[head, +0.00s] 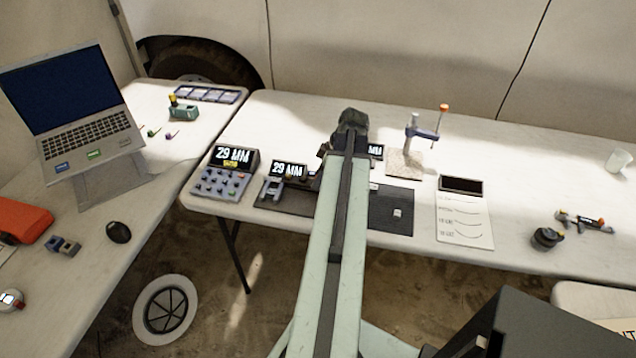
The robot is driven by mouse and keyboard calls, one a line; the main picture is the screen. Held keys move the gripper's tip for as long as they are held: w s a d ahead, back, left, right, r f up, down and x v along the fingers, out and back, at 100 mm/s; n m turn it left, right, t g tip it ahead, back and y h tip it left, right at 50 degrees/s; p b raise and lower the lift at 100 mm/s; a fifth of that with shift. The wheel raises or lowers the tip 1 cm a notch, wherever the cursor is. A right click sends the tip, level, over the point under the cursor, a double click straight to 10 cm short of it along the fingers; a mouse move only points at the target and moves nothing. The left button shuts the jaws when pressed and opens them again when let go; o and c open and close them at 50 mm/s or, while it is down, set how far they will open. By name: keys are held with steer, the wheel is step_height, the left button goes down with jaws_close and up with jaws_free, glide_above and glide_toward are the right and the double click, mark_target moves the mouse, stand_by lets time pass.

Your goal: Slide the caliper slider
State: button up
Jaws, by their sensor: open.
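The caliper (271,188) lies on a dark mat (390,212) on the back table. Its grey jaw end shows at the mat's left side, and the rest runs behind my arm. A small display (289,170) reading "29 MM" stands just behind it. My arm reaches over the middle of the mat. My gripper (323,156) is at its far end, only partly showing as dark parts beside the arm near the caliper. The fingertips are mostly hidden, and I cannot tell whether they touch the slider. Nothing is seen held.
A keypad box (222,182) with its own "29 MM" screen stands left of the mat. A clamp stand (412,140) and a sheet with a dark panel (464,222) are to the right. A laptop (80,115) is on the left table. The right table has open space.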

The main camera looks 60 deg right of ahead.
steer(key=shift+r, duration=0.1)
jaws_close()
steer(key=shift+a, duration=0.1)
stand_by(1.1)
